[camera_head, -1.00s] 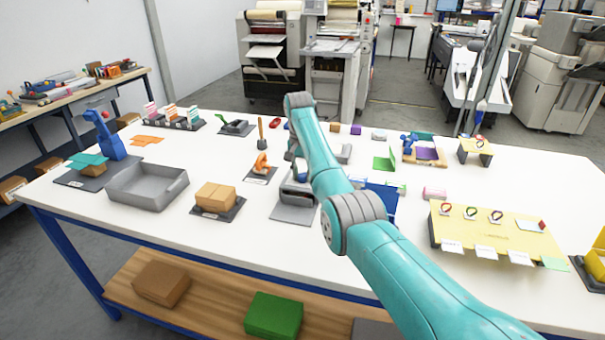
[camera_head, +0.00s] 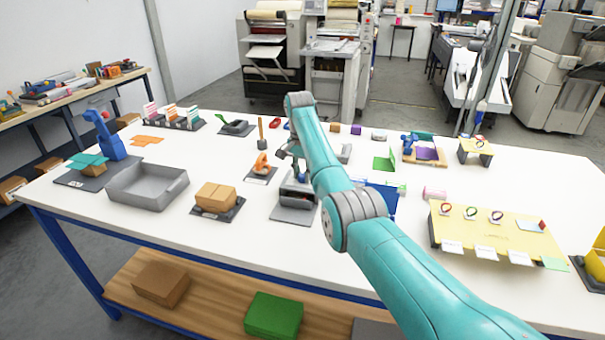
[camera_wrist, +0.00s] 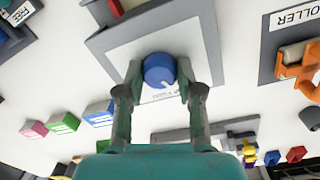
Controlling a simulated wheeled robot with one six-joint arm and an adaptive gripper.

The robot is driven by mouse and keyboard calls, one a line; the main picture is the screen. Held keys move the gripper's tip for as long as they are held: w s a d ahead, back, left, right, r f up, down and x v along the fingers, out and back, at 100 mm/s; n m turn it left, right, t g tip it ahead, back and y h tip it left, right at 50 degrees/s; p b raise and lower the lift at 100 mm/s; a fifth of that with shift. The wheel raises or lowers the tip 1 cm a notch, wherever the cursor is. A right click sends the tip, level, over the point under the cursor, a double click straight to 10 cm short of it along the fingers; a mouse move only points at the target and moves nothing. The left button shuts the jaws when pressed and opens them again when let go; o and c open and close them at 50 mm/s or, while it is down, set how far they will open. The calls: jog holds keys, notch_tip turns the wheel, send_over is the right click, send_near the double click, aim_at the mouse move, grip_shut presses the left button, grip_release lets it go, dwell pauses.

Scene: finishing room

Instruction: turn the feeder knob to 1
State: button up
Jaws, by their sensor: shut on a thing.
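The feeder (camera_head: 294,205) is a grey unit on a dark base near the middle of the table, partly hidden by my arm in the head view. In the wrist view its pale face (camera_wrist: 128,55) carries a round blue knob (camera_wrist: 158,68). A white pointer mark on the knob faces the lower right of that picture. The small markings under the knob are too blurred to read. My gripper (camera_wrist: 160,84) has one finger on each side of the knob and is shut on it. In the head view the knob is hidden.
An orange tool on a plate labelled roller (camera_wrist: 298,70) lies beside the feeder. A cardboard box (camera_head: 214,196) and grey tray (camera_head: 140,188) stand to its left. A yellow board (camera_head: 490,235) is at the right. The front table strip is mostly clear.

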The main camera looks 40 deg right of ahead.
aim_at(301, 174)
jog(key=o, duration=1.2)
jog(key=shift+c, duration=0.2)
notch_tip(301, 174, up, 12)
jog(key=shift+w, duration=0.3)
jog(key=shift+a, duration=0.1)
